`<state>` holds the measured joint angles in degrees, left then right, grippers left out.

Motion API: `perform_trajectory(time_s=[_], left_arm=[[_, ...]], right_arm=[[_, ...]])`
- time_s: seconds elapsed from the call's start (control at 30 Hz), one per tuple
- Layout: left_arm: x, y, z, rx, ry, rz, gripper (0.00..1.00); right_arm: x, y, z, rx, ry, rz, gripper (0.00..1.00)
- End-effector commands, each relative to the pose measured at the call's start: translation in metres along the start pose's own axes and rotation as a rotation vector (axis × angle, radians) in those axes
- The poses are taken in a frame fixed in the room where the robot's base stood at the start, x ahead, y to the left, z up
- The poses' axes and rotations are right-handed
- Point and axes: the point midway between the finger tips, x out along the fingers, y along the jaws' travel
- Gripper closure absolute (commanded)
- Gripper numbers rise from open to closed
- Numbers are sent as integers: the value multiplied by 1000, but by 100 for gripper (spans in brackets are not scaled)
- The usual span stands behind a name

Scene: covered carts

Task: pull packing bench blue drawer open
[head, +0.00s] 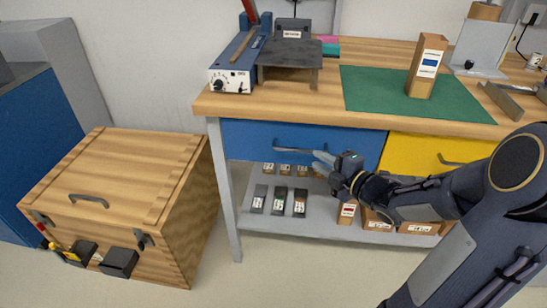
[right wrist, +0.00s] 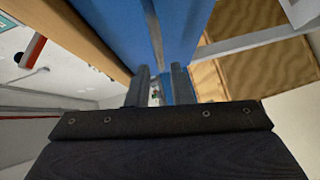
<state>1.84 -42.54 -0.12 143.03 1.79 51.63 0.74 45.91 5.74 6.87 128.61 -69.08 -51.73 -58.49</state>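The blue drawer (head: 245,139) is in the bench front, under the worktop on the left, and looks flush with the yellow drawer. Its grey bar handle (head: 290,150) runs across the front. My right gripper (head: 322,162) is at the right end of this handle. In the right wrist view the blue drawer front (right wrist: 185,30) fills the top middle, and the handle (right wrist: 153,35) runs down towards the gap between my right gripper's fingers (right wrist: 161,85). The fingers stand apart; contact with the handle cannot be made out. My left gripper is not in view.
A yellow drawer (head: 400,150) is to the right. The lower shelf (head: 325,222) holds several small devices and boxes. A wooden chest (head: 125,180) stands left of the bench. On the worktop are a green mat (head: 375,90) and a carton (head: 427,66). Floor in front is clear.

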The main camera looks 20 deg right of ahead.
Motion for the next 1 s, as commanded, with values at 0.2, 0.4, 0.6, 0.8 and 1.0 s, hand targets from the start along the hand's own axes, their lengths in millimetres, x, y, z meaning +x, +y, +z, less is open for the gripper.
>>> perform_trajectory(time_s=[0.2, 0.4, 0.6, 0.8, 1.0], left_arm=[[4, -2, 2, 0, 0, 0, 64], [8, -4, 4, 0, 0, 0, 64], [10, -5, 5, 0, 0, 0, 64], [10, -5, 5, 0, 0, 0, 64], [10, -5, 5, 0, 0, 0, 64]], right_arm=[[24, -1, -2, -8, 13, 6, 80], [57, 0, -2, -5, 12, 7, 80], [75, 0, -2, -5, 9, 5, 80], [78, 1, -2, -5, 7, 5, 80], [77, 1, -2, -5, 7, 5, 93]])
